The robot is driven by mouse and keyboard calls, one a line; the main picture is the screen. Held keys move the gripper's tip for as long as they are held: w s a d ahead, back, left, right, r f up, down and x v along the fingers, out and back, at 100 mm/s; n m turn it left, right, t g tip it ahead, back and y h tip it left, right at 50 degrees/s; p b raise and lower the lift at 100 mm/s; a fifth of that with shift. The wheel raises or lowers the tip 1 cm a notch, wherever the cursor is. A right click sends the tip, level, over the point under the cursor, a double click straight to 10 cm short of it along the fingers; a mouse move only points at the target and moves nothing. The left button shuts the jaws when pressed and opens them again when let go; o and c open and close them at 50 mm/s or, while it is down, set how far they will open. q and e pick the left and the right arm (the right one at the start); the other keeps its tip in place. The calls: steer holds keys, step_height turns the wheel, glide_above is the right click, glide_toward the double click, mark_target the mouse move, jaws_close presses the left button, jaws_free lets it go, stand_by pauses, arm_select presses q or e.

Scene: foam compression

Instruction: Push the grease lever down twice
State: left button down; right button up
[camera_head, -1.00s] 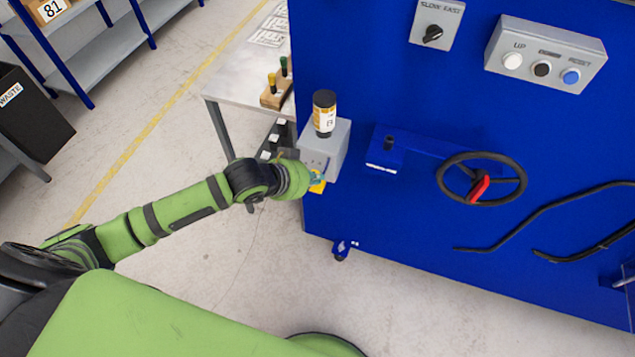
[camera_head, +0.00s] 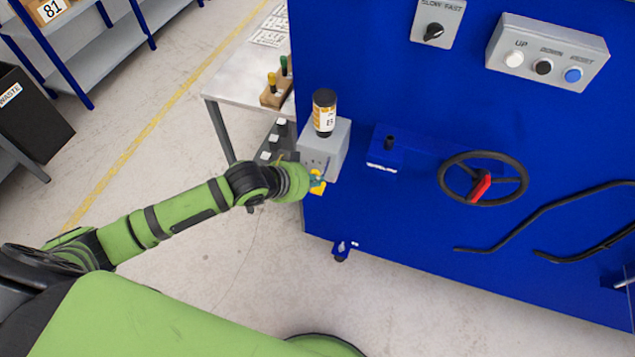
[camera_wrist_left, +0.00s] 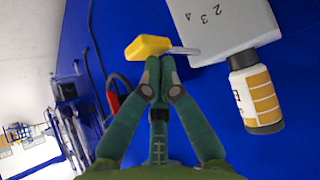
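The grease lever has a yellow handle (camera_head: 318,189) on the front of a grey pump box (camera_head: 334,150) on the blue machine. In the left wrist view the yellow handle (camera_wrist_left: 147,47) and its pale rod (camera_wrist_left: 183,50) lie just beyond my fingertips. My left gripper (camera_head: 314,179) is at the lever, its fingers partly hidden by my wrist. In the left wrist view its teal fingertips (camera_wrist_left: 160,66) are together with nothing visible between them. They are close to the handle; I cannot tell whether they touch it. My right gripper is out of view.
A black-capped grease bottle (camera_head: 325,112) stands on the pump box. To its right are a blue bracket (camera_head: 385,161) and a black handwheel (camera_head: 455,165) with a red handle. A grey table (camera_head: 235,95) stands left of the machine. The floor in front is clear.

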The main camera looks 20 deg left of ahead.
arm_select(q)
steer(key=shift+f+b, duration=0.35)
steer(key=shift+f, duration=0.4)
stand_by(0.4)
steer(key=shift+r, duration=0.1)
stand_by(0.5)
steer(key=shift+r+p, duration=1.7)
steer(key=shift+p, duration=0.5)
step_height(320, 180, up, 3)
steer(key=p, duration=0.2)
steer(key=shift+f+p, duration=0.2)
steer(key=shift+p, duration=0.15)
steer(key=shift+r+p, duration=0.45)
steer(key=shift+r, duration=0.75)
